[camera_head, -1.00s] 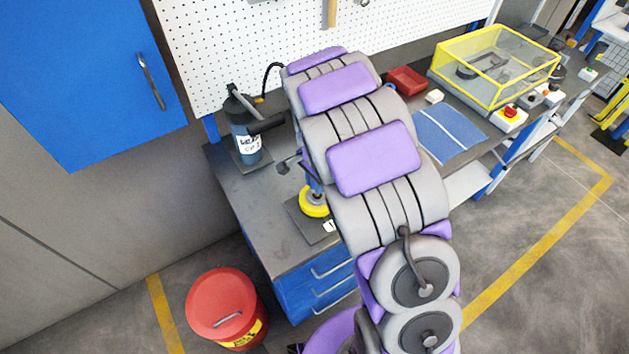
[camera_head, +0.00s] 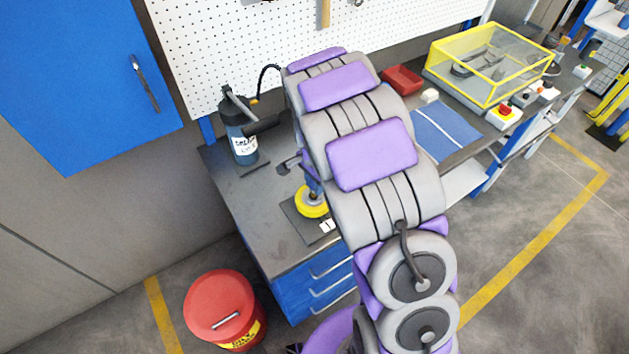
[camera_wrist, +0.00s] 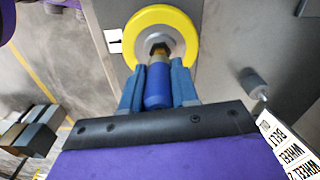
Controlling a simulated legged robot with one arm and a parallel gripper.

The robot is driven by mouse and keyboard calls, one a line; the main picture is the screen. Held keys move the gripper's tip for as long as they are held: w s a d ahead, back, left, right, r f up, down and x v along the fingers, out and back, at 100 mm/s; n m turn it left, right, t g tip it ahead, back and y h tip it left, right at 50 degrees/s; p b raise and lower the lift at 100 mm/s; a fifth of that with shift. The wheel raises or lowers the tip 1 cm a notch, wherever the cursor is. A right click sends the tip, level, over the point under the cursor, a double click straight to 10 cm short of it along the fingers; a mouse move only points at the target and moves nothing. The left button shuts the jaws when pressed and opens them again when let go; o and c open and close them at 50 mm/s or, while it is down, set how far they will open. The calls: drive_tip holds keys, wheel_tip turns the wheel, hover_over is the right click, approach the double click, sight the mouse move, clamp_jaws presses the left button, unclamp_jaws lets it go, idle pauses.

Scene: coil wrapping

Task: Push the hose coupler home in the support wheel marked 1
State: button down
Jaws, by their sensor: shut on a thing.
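The yellow support wheel (camera_wrist: 163,36) lies at the top middle of the wrist view, with a grey hub. A white tag (camera_wrist: 114,41) with a black 1 sits at its left edge. My gripper (camera_wrist: 158,84) is shut on the blue hose coupler (camera_wrist: 157,88), held between two blue fingers. The coupler's dark front end overlaps the hub's centre; how deep it sits cannot be told. In the head view the yellow wheel (camera_head: 309,203) stands on a dark plate on the bench, below my gripper (camera_head: 308,178), which is partly hidden by my arm.
A dark bottle (camera_head: 242,142) stands on the bench (camera_head: 243,204) to the left. A red tray (camera_head: 403,79), blue mat (camera_head: 446,132) and yellow-framed guard (camera_head: 490,62) are to the right. A red bin (camera_head: 219,304) stands on the floor. A grey cylinder (camera_wrist: 254,83) lies right of the wheel.

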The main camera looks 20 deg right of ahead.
drive_tip(key=shift+f, duration=0.8)
drive_tip(key=c, duration=0.8)
unclamp_jaws()
wheel_tip(320, 180, up, 17)
drive_tip(key=shift+a+r+p, duration=0.1)
drive_tip(key=shift+p, duration=0.45)
drive_tip(key=s+n+b, duration=0.1)
drive_tip(key=s+n, duration=0.3)
drive_tip(key=s, duration=0.7)
drive_tip(key=s+n+g+b, duration=0.1)
drive_tip(key=s+n, duration=0.3)
drive_tip(key=s, duration=0.7)
drive_tip(key=s+n+g+b, duration=0.1)
drive_tip(key=s+n+b, duration=0.2)
drive_tip(key=s, duration=0.9)
drive_tip(key=shift+s+a+f+n, duration=0.15)
drive_tip(key=shift+f+n, duration=0.1)
drive_tip(key=shift+n, duration=0.75)
